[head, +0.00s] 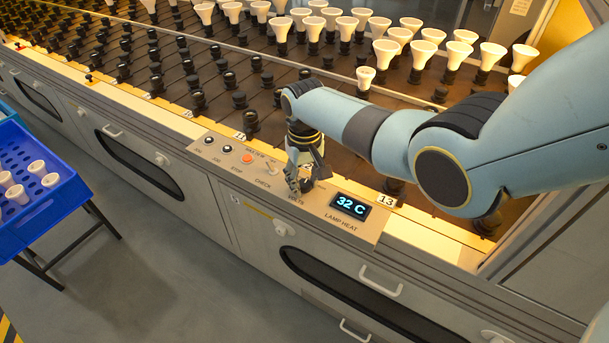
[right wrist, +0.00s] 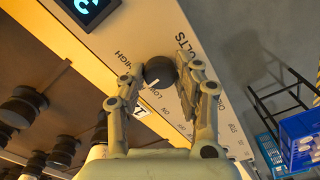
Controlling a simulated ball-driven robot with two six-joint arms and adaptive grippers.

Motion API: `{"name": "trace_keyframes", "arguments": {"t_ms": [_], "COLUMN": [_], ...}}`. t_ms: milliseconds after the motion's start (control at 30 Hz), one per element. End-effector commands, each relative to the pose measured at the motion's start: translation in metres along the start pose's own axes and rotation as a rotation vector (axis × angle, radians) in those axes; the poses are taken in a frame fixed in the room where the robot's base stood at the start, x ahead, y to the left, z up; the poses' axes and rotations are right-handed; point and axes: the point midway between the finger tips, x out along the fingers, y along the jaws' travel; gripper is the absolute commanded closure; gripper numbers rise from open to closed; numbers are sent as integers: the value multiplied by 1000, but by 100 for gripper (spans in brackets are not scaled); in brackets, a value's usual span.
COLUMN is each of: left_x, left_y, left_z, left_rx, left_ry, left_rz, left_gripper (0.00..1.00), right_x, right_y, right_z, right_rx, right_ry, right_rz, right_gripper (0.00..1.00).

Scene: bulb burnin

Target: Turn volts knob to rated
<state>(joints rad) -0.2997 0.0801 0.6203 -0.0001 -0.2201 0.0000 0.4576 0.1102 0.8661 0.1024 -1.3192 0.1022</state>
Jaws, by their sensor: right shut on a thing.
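The volts knob (right wrist: 159,72) is a dark round knob on the light control panel, seen in the right wrist view between the VOLTS, HIGH and LOW labels. A pale pointer mark shows on its side facing the LOW lettering. My right gripper (right wrist: 162,76) has one finger on each side of the knob and is shut on it. My left gripper is in neither view.
The panel's lamp heat display (head: 350,206) reads 32 C. An orange stop button (head: 247,158) and a check toggle (head: 271,168) sit left of the gripper. Lamp sockets and white bulbs (head: 385,50) fill the rack behind. A blue crate (head: 70,190) stands at left.

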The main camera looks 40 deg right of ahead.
Motion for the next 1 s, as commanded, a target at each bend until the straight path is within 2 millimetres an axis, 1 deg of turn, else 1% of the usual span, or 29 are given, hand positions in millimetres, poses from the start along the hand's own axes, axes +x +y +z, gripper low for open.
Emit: {"name": "trace_keyframes", "arguments": {"t_ms": [100,300,800,833,967,1000], "left_x": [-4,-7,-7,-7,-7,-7], "left_y": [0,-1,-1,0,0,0], "left_z": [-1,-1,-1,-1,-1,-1], "left_rx": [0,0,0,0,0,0], "left_ry": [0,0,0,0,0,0], "left_rz": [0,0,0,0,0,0], "left_gripper": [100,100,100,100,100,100], "right_x": [-1,0,0,0,0,0], "right_y": [0,0,0,0,0,0], "right_z": [0,0,0,0,0,0], "right_rx": [55,112,130,130,130,130], "right_ry": [-1,-1,0,0,0,0], "right_rz": [-1,0,-1,-1,-1,-1], "right_gripper": [100,100,100,64,47,45]}}
